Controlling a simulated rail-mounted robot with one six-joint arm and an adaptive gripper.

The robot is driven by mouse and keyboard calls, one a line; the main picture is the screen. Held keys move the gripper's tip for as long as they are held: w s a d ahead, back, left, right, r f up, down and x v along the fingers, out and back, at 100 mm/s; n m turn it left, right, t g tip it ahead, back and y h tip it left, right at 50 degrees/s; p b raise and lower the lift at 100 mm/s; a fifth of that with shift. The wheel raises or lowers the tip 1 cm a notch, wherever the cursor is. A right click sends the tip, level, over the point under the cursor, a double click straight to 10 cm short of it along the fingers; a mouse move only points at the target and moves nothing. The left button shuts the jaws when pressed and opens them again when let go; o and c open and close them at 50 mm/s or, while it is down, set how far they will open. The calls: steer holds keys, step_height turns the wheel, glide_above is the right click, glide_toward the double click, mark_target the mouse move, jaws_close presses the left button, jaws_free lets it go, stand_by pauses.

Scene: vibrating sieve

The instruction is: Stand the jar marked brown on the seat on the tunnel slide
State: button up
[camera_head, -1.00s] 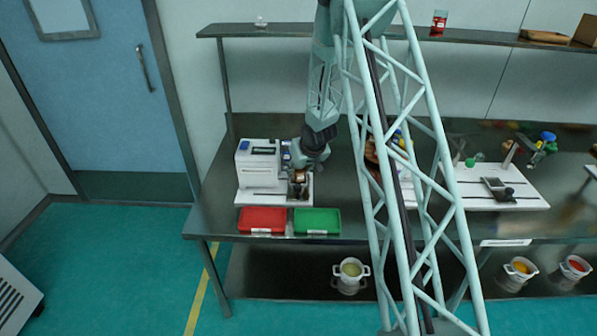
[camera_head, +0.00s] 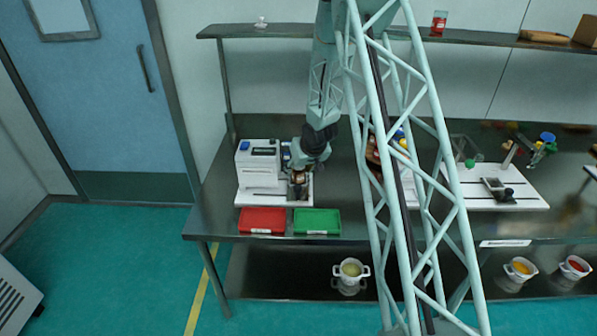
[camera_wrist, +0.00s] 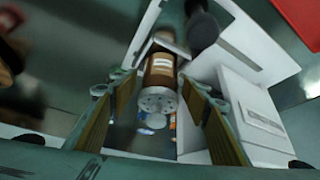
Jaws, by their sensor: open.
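A brown jar (camera_wrist: 161,72) with a pale label and a perforated grey end shows in the wrist view, between and just beyond the fingers. In the head view a small brown patch, apparently this jar (camera_head: 299,178), shows under my gripper. My gripper (camera_wrist: 158,98) is open, with a finger on each side of the jar and gaps visible on both sides. In the head view my gripper (camera_head: 300,169) is low over the front right of the white machine (camera_head: 257,163) and its base plate. The seat is hard to make out, and I cannot tell whether the jar rests in it.
A red tray (camera_head: 262,221) and a green tray (camera_head: 317,222) lie in front of the machine. Another white plate (camera_head: 520,188) with fixtures is further right on the bench. A shelf (camera_head: 480,38) runs above. White pots (camera_head: 351,269) stand below the bench.

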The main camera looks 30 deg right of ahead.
steer(key=p+v, duration=0.1)
steer(key=v, duration=0.9)
steer(key=shift+r+p, duration=0.35)
steer(key=shift+p, duration=0.05)
steer(key=shift+s, duration=0.15)
steer(key=shift+a, duration=0.1)
steer(key=s+a+r, duration=0.4)
steer(key=s+r, duration=0.3)
steer(key=r, duration=0.3)
steer(key=s+a+r+g+h, duration=0.1)
steer(key=s+a+r, duration=0.3)
steer(key=s+r, duration=0.5)
steer(key=s+a+r, duration=0.4)
steer(key=s+r, duration=0.2)
steer(key=r, duration=0.5)
steer(key=s+a+r, duration=0.2)
steer(key=s+a, duration=0.2)
steer(key=s, duration=0.6)
steer(key=s+a+r+n+g+y, duration=0.1)
steer(key=s+a, duration=0.3)
steer(key=s, duration=0.7)
steer(key=s+a+r, duration=0.3)
steer(key=s+a, duration=0.1)
steer(key=s, duration=0.7)
steer(key=shift+r+g+y, duration=0.15)
steer(key=shift+g+y, duration=0.15)
